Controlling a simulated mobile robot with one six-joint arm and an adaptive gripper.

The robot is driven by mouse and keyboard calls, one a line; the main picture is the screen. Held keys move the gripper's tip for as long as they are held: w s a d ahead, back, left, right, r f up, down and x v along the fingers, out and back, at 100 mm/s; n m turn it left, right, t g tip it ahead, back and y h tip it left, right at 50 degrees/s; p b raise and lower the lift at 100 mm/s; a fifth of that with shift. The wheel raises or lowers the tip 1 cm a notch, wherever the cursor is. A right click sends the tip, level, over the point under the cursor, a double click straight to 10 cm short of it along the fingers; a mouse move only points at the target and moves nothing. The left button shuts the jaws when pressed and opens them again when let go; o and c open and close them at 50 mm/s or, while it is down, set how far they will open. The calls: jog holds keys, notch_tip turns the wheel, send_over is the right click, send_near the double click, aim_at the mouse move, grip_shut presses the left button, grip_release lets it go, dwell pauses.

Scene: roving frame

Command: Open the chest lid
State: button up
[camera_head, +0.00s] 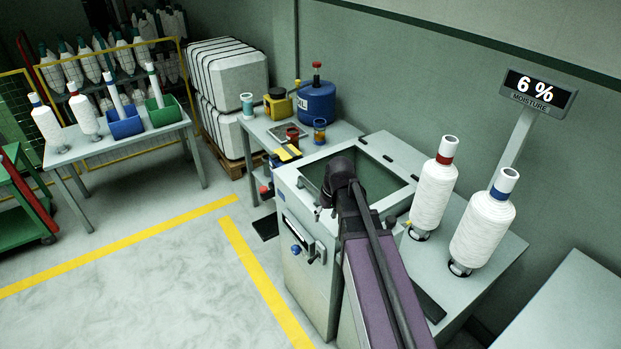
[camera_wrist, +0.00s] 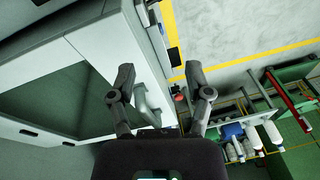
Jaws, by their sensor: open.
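The chest (camera_head: 310,275) is a grey cabinet with a control panel on its front. Its lid (camera_head: 385,148) lies flat on top, a light frame around a dark green pane, and looks closed. In the wrist view the lid (camera_wrist: 88,45) fills the left side. A curved grey handle (camera_wrist: 145,105) stands at its front edge, just right of my left-hand finger. My gripper (camera_wrist: 160,70) is open, its two fingers spread, with nothing held between them. In the head view my wrist and arm hide part of the lid and the handle.
Two white yarn cones (camera_head: 434,185) stand on the bench right of the chest, by a moisture display (camera_head: 540,88) reading 6 %. A side table (camera_head: 258,130) with a blue drum (camera_head: 316,102) stands behind. Floor left of the yellow line (camera_head: 262,280) is clear.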

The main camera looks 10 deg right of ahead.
jog(key=n+t+y+p, duration=0.2)
jog(key=p, duration=0.4)
send_near(311, 185)
jog(key=v, duration=0.4)
jog(key=shift+r, duration=0.1)
jog(key=shift+a+f, duration=0.1)
jog(key=shift+f, duration=0.1)
jog(key=b+x, duration=1.2)
jog(key=x, duration=0.1)
jog(key=shift+w+f, duration=0.15)
jog(key=shift+f, duration=0.05)
